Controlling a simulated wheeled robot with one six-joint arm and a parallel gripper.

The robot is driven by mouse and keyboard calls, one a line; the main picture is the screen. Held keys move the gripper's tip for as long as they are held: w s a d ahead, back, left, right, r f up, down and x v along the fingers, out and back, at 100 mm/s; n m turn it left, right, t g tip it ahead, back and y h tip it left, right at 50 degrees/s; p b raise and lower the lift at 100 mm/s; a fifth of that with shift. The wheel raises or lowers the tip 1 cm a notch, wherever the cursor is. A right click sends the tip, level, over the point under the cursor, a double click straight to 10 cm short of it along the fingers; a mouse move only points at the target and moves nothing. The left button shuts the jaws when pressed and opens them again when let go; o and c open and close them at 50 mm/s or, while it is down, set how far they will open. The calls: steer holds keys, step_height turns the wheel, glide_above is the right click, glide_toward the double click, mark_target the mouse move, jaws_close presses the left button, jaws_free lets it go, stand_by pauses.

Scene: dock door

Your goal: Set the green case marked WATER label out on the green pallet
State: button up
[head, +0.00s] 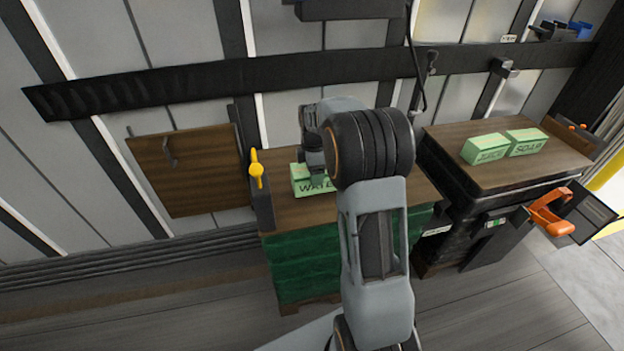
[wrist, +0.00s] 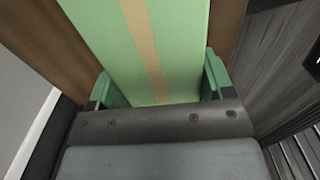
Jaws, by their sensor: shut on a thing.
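The green case marked WATER (head: 306,184) is at the brown top of the green pallet (head: 300,262) in the head view, partly hidden by my arm. In the wrist view the green case (wrist: 185,40), with a tan tape stripe, fills the space between the fingers. My gripper (wrist: 160,88) is shut on the case, one finger on each side. The case appears level and label side out, at or just above the pallet's top; I cannot tell if it touches. The fingertips are hidden by my arm in the head view.
Two green cases, one marked SOAP (head: 526,142) and one with a less clear label (head: 485,149), stand on a dark pallet (head: 450,195) at right. A yellow handle (head: 256,169) on a dark post stands by the green pallet's left edge. An orange handle (head: 551,212) is at far right.

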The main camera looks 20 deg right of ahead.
steer(key=shift+w+a+f, duration=0.1)
steer(key=shift+f, duration=0.8)
steer(key=shift+w+a+f, duration=0.1)
steer(key=shift+f, duration=0.75)
steer(key=shift+f+b, duration=0.2)
steer(key=shift+b, duration=0.1)
steer(key=o, duration=1.7)
steer(key=shift+s, duration=0.1)
step_height(320, 180, up, 12)
steer(key=shift+f+p, duration=0.2)
steer(key=shift+p, duration=0.7)
steer(key=s+a+m+t, duration=0.1)
steer(key=s+a+m, duration=0.4)
steer(key=s+m, duration=0.3)
steer(key=s+a+m+t, duration=0.2)
steer(key=s+a+m, duration=0.3)
steer(key=s, duration=0.8)
steer(key=m, duration=0.3)
steer(key=shift+s+a, duration=0.3)
steer(key=shift+s, duration=0.1)
